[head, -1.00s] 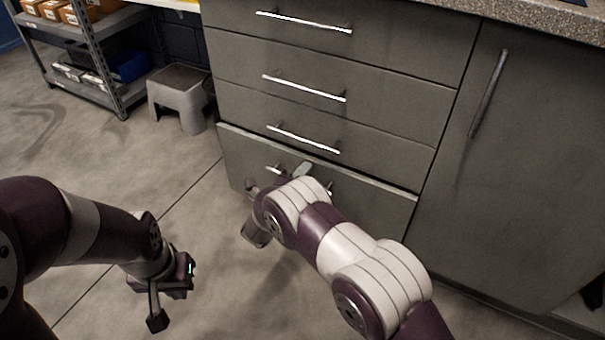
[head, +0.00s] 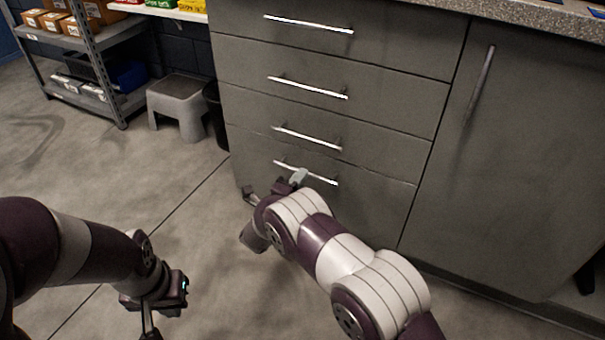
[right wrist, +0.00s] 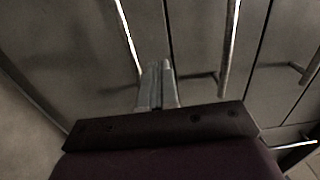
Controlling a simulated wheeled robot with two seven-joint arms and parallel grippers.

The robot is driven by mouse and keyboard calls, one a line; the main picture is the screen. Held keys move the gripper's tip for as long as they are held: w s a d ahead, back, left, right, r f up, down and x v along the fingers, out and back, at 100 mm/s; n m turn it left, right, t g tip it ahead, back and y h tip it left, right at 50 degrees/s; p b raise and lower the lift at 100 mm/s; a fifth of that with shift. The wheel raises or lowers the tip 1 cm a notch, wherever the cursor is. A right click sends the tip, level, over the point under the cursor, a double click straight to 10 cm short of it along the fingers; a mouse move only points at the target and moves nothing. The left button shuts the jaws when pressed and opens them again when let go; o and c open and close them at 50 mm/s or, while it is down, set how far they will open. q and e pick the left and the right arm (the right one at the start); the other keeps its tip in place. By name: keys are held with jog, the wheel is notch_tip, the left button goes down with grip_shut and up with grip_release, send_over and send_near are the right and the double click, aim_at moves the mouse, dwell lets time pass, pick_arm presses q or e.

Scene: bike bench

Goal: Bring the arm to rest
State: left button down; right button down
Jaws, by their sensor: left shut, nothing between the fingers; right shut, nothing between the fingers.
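My right arm reaches across the middle of the head view to the grey drawer unit (head: 330,100). My right gripper (head: 298,178) is at the handle of the bottom drawer (head: 375,205), in front of its left half. In the right wrist view its fingers (right wrist: 157,85) are together with nothing between them, beside a bar handle (right wrist: 128,38); I cannot tell whether they touch it. The bottom drawer looks flush with the drawers above. My left gripper (head: 149,325) hangs low at the left over the floor, shut and empty, partly cut by the picture's lower edge.
A cupboard door (head: 510,150) stands right of the drawers, under a speckled worktop (head: 540,24). A grey step stool (head: 178,102) and a metal shelf with boxes (head: 100,45) are at the back left. The floor (head: 120,185) between stool and left arm is clear.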

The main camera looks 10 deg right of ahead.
jog(key=s+a+f+n+g+y+p, duration=0.5)
jog(key=s+a+f+n+g+y, duration=0.25)
jog(key=s+a+n+y, duration=0.7)
jog(key=s+d+r+n+g+h+p, duration=0.4)
jog(key=s+d+r+n+g+p, duration=0.3)
jog(key=s+d+r+n, duration=0.9)
jog(key=s+d+r+m+p, duration=0.1)
jog(key=d+r+p, duration=0.1)
jog(key=r+p, duration=1.1)
jog(key=d+r+m+p, duration=0.2)
jog(key=r+p, duration=1)
jog(key=r, duration=0.7)
jog(key=s+d+r+m+t+p, duration=0.1)
jog(key=d+r+m+p, duration=0.1)
jog(key=r+p, duration=1.1)
notch_tip(320, 180, up, 3)
jog(key=shift+s+d+r+p, duration=0.1)
jog(key=shift+s+d+p, duration=0.25)
jog(key=shift+d, duration=0.5)
